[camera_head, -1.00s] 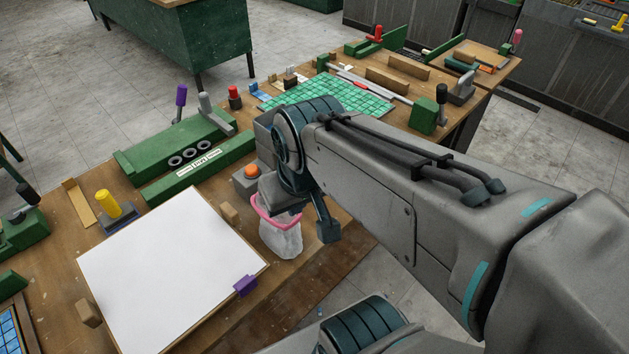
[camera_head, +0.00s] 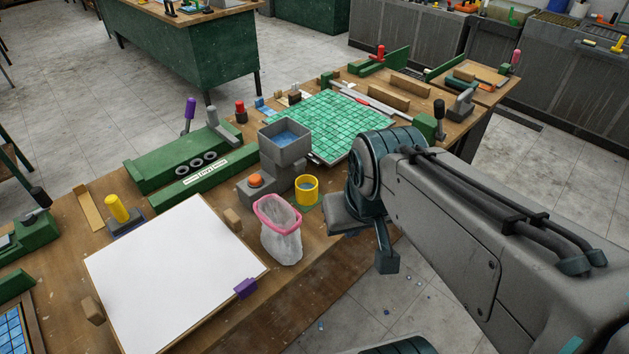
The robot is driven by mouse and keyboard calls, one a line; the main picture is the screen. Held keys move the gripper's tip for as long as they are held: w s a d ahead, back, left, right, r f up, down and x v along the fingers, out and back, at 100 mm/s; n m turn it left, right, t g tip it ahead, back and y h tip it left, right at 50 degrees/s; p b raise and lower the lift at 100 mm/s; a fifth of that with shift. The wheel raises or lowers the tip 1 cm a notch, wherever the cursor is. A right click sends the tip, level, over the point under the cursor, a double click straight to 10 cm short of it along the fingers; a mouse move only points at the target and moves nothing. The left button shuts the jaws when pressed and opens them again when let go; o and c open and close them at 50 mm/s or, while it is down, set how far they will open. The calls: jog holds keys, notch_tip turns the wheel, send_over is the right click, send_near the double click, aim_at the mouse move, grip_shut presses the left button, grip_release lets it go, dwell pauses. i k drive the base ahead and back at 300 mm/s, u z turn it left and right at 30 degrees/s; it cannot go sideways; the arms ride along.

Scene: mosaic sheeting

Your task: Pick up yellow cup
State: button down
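The yellow cup (camera_head: 307,190) stands upright on a small green mat on the workbench, just right of a grey machine (camera_head: 287,146) with an orange button. Something blue shows inside the cup. My arm reaches in from the right. Its end (camera_head: 380,258) is near the bench's front edge, right of and nearer than the cup, and apart from it. My gripper's fingers cannot be made out clearly, so its opening does not show.
A clear bag with a pink rim (camera_head: 279,226) stands just in front of the cup. A white board (camera_head: 172,275) lies to the left. A green tile sheet (camera_head: 335,125) lies behind. A green fixture (camera_head: 190,165) stands at back left.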

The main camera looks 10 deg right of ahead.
aim_at(305, 186)
jog(key=u, duration=0.05)
jog(key=i, duration=0.35)
jog(key=u, duration=1.8)
jog(key=k, duration=0.7)
jog(key=z, duration=0.95)
jog(key=i, duration=0.5)
jog(key=u, duration=0.05)
